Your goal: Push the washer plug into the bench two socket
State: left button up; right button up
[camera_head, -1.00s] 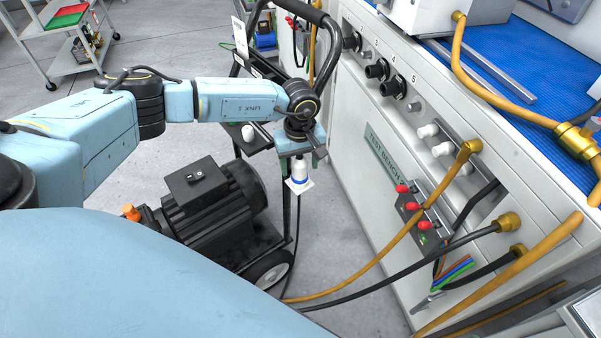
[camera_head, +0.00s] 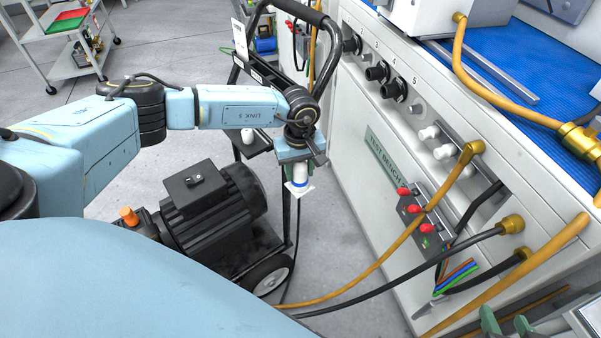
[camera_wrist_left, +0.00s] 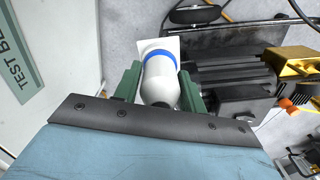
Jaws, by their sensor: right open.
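The washer plug (camera_head: 300,176) is white with a blue band and a square white end face. My left gripper (camera_head: 299,163) is shut on it and holds it hanging between the washer (camera_head: 215,205) and the bench front. In the left wrist view the plug (camera_wrist_left: 158,82) sits between the green fingers of the gripper (camera_wrist_left: 158,88). Bench two (camera_head: 345,150) carries a green test bench label (camera_head: 385,152) and round black fittings (camera_head: 393,89). I cannot tell which opening is its socket. My right gripper (camera_head: 506,323) shows only as green fingertips, open, at the lower right edge.
White knobs (camera_head: 443,151) and a red-capped terminal block (camera_head: 413,210) stick out of the bench front.

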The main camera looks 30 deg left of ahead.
pick_arm(q)
jog(key=c, duration=0.5)
jog(key=shift+r, duration=0.25)
jog(key=shift+r+p, duration=1.6)
jog(key=shift+r, duration=0.3)
jog(key=shift+r, duration=0.2)
